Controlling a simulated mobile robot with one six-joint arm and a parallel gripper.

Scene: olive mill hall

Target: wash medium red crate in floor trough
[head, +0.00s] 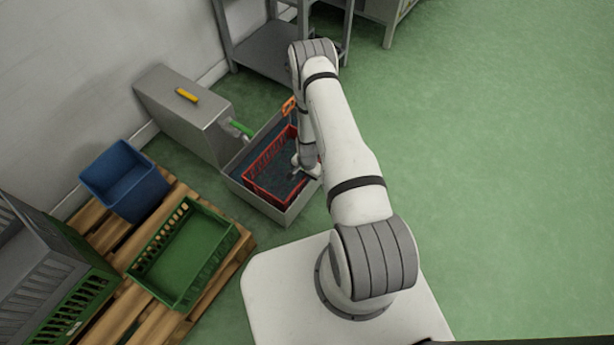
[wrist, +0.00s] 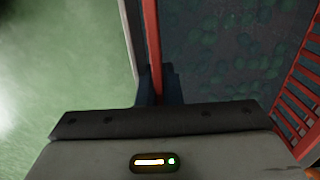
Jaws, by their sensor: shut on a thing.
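The medium red crate (head: 262,185) sits inside the grey floor trough (head: 275,212), its rim near the trough's rim. The trough has a dark, mottled bottom. My gripper (head: 298,172) reaches down at the crate's right side. In the wrist view my gripper (wrist: 157,88) is shut on the crate's red rim (wrist: 152,40), which runs between the dark fingers. The crate's slatted far wall (wrist: 300,85) and the dark mottled area inside it also show there. My arm hides part of the crate's and trough's right side in the head view.
A grey metal box (head: 185,115) with a yellow handle adjoins the trough, with a green item (head: 240,129) at its edge. Green floor at right is clear.

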